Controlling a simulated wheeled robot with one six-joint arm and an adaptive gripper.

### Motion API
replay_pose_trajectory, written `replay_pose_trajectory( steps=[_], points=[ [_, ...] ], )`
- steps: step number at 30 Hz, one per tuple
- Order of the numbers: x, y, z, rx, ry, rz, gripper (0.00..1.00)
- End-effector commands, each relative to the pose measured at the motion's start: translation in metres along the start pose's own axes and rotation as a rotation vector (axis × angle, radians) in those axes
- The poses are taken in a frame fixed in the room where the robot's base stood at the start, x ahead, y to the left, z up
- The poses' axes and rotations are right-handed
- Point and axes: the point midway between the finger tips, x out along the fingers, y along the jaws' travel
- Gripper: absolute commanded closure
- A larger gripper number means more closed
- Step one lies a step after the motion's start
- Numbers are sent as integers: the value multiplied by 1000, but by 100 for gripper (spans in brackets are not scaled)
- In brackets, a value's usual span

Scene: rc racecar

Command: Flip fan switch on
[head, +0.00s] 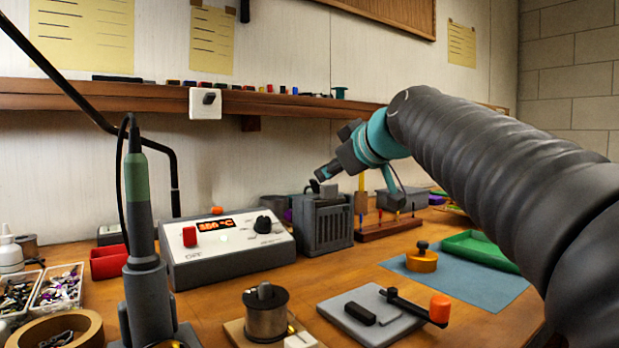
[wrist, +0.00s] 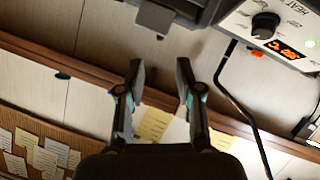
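A dark grey slatted box that looks like the fan (head: 326,228) stands on the bench, right of the soldering station; a small light-grey piece sits on its top edge, possibly a switch. I cannot tell which is the fan switch. My gripper (head: 322,174) is just above the fan box, apart from it as far as I can see. In the wrist view my gripper (wrist: 160,75) has two separated fingers with nothing between them. Part of a dark grey box (wrist: 190,10) shows at that view's top edge.
The white soldering station (head: 228,248) is left of the fan box. A soldering iron in its stand (head: 140,220) is at front left. A peg rack (head: 390,226) stands close on the right. The shelf (head: 290,104) runs behind. A blue mat (head: 470,284) lies right.

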Motion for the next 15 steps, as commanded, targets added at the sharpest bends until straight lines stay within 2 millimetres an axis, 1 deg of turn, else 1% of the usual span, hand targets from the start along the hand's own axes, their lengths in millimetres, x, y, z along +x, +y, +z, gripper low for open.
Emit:
replay_pose_trajectory(
  steps=[1, 9, 15],
  points=[
    [11, -1, -1, 0, -1, -4, 65],
    [58, -1, -1, 1, -1, -3, 65],
    [80, -1, -1, 0, 0, -2, 65]
  ],
)
